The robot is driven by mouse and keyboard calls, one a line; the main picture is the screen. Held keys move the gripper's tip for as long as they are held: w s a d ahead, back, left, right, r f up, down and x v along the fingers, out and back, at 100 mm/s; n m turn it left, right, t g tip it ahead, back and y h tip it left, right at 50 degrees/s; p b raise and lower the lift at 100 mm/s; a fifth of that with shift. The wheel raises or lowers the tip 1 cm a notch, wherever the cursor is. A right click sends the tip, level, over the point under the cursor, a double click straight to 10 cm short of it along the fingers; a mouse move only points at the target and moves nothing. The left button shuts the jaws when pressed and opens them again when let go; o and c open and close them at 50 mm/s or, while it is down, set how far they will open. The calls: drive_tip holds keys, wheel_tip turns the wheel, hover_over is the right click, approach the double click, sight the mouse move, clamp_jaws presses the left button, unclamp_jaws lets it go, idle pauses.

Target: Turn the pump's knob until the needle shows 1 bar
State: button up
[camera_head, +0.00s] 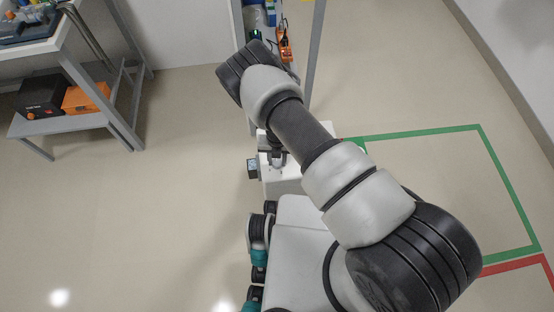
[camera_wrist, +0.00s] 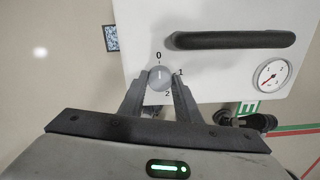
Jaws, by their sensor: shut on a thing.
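The pump is a white box (camera_head: 284,182) in the head view, mostly covered by my arm; its white top panel (camera_wrist: 215,75) fills much of the wrist view. The round grey knob (camera_wrist: 159,76) sits on this panel, with the numbers 0, 1 and 2 printed around it. A pale mark on the knob appears to point up towards 0. My gripper (camera_wrist: 157,80) is shut on the knob, one dark finger on each side.
A black handle (camera_wrist: 230,40) crosses the panel above and right of the knob. A coded tag (camera_wrist: 111,38) is at the panel's left edge. A table (camera_head: 70,45) stands at the left. Green tape (camera_head: 490,165) marks clear floor at the right.

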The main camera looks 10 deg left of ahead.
sight(277, 162)
drive_tip(key=shift+m, duration=0.3)
drive_tip(key=shift+m+b, duration=0.7)
drive_tip(key=shift+m, duration=1.8)
drive_tip(key=o, duration=1.1)
drive_tip(key=shift+c, duration=0.2)
wheel_tip(277, 162, up, 18)
drive_tip(key=p, duration=0.5)
drive_tip(key=shift+f+p, duration=0.25)
drive_tip(key=shift+p, duration=0.1)
